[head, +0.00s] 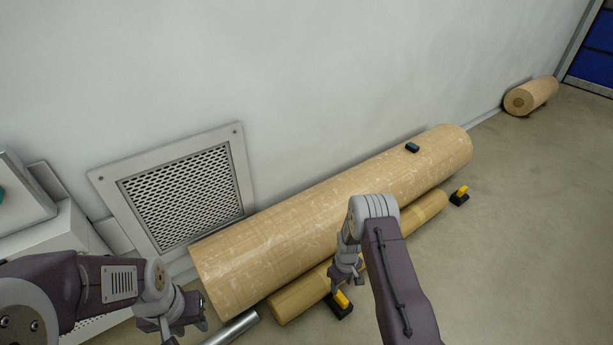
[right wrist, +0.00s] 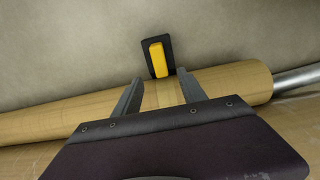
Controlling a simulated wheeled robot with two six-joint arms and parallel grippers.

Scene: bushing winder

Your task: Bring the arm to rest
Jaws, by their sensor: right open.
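My right arm reaches in from the bottom of the head view. Its gripper (head: 346,284) points down over the thin tan roll (head: 300,296), beside a black block with a yellow top (head: 340,303). In the right wrist view my right gripper (right wrist: 160,76) is open and empty. The thin roll (right wrist: 235,82) passes beneath its fingers, and the yellow-topped block (right wrist: 157,56) lies just beyond them. Whether the fingers touch the roll I cannot tell. My left gripper (head: 186,318) hangs at the lower left of the head view; its fingers are too unclear to tell their opening.
A large tan roll (head: 330,207) lies along the wall with a small dark device (head: 412,147) on top. A metal bar end (head: 236,327) shows near my left gripper. Another yellow-topped block (head: 460,195) is at right. Floor (head: 530,240) at right is clear.

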